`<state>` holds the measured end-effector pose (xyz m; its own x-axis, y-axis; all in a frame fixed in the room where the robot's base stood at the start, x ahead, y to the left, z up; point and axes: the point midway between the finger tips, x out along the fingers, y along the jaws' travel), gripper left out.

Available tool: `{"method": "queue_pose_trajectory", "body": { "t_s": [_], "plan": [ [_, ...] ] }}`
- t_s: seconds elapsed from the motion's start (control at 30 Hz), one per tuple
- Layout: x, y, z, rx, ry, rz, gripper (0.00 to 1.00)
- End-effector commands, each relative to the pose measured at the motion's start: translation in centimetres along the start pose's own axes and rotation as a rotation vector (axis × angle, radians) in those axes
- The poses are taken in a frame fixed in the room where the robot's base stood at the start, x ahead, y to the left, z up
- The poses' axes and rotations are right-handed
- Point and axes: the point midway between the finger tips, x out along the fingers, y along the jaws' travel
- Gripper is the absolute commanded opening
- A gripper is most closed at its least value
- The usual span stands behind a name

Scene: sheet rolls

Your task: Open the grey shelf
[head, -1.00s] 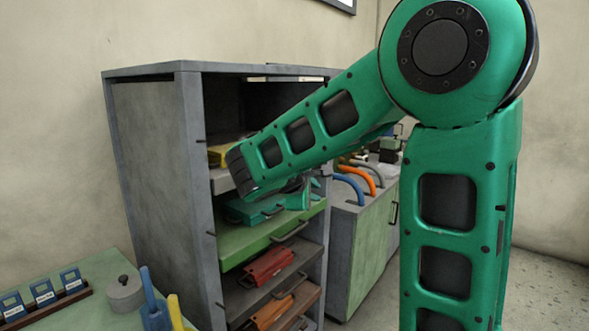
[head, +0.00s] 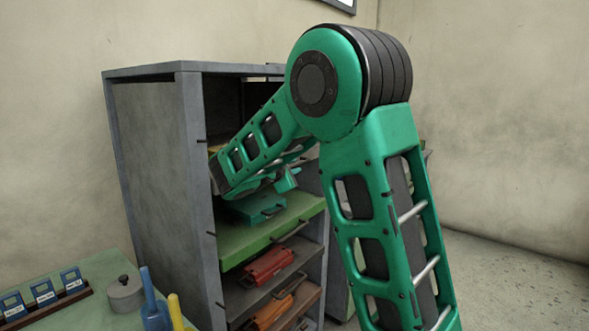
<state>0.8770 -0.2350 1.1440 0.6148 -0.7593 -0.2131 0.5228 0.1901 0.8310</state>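The grey cabinet (head: 160,165) stands left of centre with an open front and several stacked pull-out shelves. A light grey shelf front above the green shelf is hidden behind my arm. My gripper (head: 288,181) is only partly seen at the cabinet's front, above the green shelf, with its fingers mostly hidden by my forearm. I cannot tell whether it touches a shelf or handle.
The green shelf (head: 235,243) holds a teal case (head: 255,208). A lower brown shelf (head: 306,296) holds an orange case (head: 272,310). A green table (head: 80,262) at lower left holds a grey round weight (head: 125,294) and blue-tabbed blocks (head: 43,291). Floor at right is clear.

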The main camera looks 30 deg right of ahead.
Motion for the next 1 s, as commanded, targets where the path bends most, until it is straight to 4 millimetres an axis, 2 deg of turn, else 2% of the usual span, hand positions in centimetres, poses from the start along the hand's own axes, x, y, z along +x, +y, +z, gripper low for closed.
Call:
{"method": "queue_pose_trajectory", "body": {
  "t_s": [0.2,0.47,0.57,0.67,0.7,0.8,1.0],
  "plan": [
    [1.4,0.0,0.1,0.0,0.0,0.0,0.19],
    [1.6,-0.1,0.1,0.0,0.0,0.0,0.19],
    [1.6,-0.1,0.1,0.0,0.0,0.0,0.0],
    [1.6,0.0,0.1,0.001,0.0,0.0,0.0],
    [2.6,-0.4,1.2,0.003,-0.006,-0.002,0.0],
    [2.0,-0.1,0.6,0.002,-0.004,0.0,0.0],
    [1.7,-0.4,1.0,0.002,-0.006,0.0,0.0]
  ]
}}
